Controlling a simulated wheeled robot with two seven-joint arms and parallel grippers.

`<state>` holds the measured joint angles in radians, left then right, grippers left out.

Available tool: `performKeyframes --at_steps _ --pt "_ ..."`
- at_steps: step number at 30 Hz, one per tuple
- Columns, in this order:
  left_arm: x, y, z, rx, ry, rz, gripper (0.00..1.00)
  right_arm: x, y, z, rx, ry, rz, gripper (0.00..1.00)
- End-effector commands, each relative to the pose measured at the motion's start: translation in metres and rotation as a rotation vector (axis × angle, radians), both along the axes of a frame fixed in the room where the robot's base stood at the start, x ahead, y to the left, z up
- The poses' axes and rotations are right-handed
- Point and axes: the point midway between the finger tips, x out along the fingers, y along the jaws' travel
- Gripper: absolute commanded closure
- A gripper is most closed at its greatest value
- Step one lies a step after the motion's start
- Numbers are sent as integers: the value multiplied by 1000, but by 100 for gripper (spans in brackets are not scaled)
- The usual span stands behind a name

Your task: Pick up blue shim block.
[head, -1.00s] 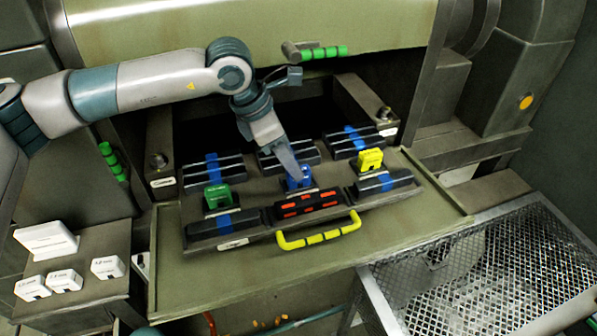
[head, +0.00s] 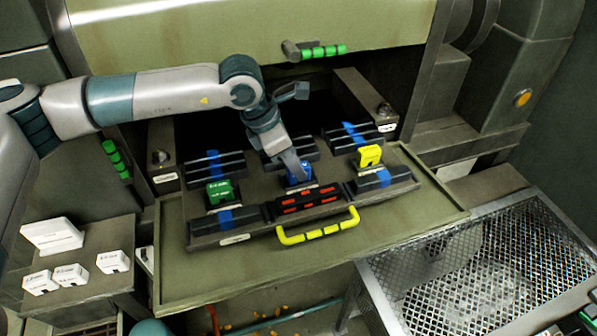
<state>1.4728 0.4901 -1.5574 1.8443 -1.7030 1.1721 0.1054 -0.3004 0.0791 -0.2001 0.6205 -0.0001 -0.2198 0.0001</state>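The blue shim block (head: 300,175) stands in the middle of the black barred fixture, just behind the bar with red marks (head: 308,201). My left gripper (head: 297,170) reaches down from the upper left, and its fingertips are at the top of the blue block. The fingers overlap the block in this view, so I cannot tell whether they are closed on it. My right gripper is not in view.
A green block (head: 220,193) and a yellow block (head: 369,156) stand on either side. A yellow handle (head: 318,228) fronts the fixture. White blocks (head: 70,275) lie on the left stand. A mesh basket (head: 480,270) is at right.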

Motion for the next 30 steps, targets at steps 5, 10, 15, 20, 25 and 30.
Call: performKeyframes --at_steps 5,10,15,20,25,30 --pt "0 0 0 0 0 0 100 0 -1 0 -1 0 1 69" --pt "0 0 1 -1 -1 0 100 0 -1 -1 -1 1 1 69" --pt "1 -1 9 -2 -3 1 100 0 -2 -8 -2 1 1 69" --pt "1 -1 27 -2 -4 0 100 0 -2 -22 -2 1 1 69" --pt "-9 -20 48 -2 -4 -6 100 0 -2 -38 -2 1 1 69" --pt "-24 -49 69 -1 -3 -4 100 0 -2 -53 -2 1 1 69"
